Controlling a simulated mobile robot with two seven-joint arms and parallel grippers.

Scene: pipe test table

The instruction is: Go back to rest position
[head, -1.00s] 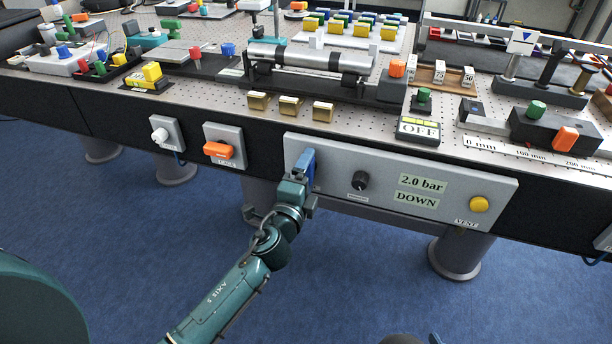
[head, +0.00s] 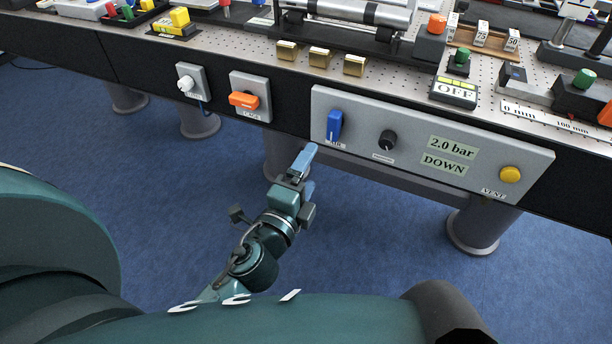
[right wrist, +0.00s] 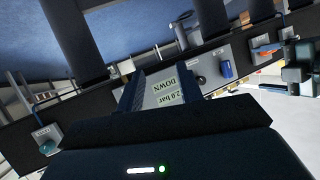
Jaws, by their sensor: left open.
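My left gripper (head: 306,168) is open and empty in the head view, in front of and below the grey control panel (head: 360,112), apart from it. The blue switch (head: 334,125) on the panel stands upright, clear of the gripper. The panel also shows upside down in the right wrist view, with its blue switch (right wrist: 226,69). My left arm and hand show at that view's right edge. My right gripper (right wrist: 161,86) shows only in the right wrist view. Its dark fingers are apart, with the panel's display visible between them and nothing held.
The panel also has a black knob (head: 388,140), a display reading 2.0 bar and DOWN, and a yellow vent button (head: 510,174). An orange handle (head: 244,100) and white knob (head: 186,84) sit left. Table legs stand below; the blue floor (head: 180,210) in front is open.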

